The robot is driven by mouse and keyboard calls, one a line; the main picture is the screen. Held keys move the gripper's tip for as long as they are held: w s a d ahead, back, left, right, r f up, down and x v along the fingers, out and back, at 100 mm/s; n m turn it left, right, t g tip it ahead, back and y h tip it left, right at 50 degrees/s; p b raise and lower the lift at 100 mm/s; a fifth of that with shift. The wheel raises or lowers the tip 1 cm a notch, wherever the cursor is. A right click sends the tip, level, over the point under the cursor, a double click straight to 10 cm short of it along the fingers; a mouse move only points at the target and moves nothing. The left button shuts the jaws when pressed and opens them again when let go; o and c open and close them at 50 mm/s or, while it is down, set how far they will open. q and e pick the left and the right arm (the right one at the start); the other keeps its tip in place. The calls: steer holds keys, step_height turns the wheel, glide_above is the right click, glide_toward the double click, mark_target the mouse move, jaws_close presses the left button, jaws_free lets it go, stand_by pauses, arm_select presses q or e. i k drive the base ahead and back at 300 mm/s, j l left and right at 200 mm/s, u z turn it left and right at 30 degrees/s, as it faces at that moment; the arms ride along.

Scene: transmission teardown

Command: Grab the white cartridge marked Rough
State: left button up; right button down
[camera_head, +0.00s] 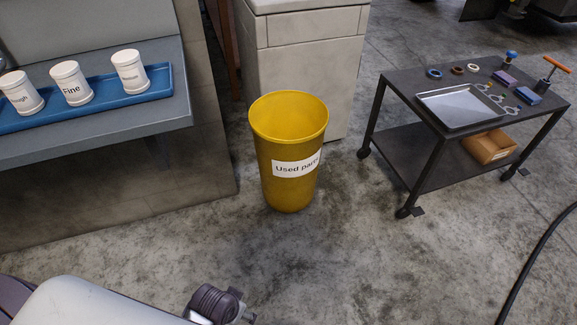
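Three white cartridges stand upright in a row on a blue tray (118,101) at the upper left. The right cartridge (129,71) has a label too small to read surely. Part of my own arm shows at the bottom left, well below the tray and away from the cartridges. No gripper fingers can be made out in this view.
The tray lies on a grey bench shelf (120,122). A yellow bin (287,150) marked "Used parts" stands on the floor in the middle, before a pale cabinet (305,60). A dark wheeled cart (400,88) with parts and a metal tray stands right. The foreground floor is largely clear.

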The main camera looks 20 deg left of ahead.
mark_target(16, 85)
steer(key=u, duration=2)
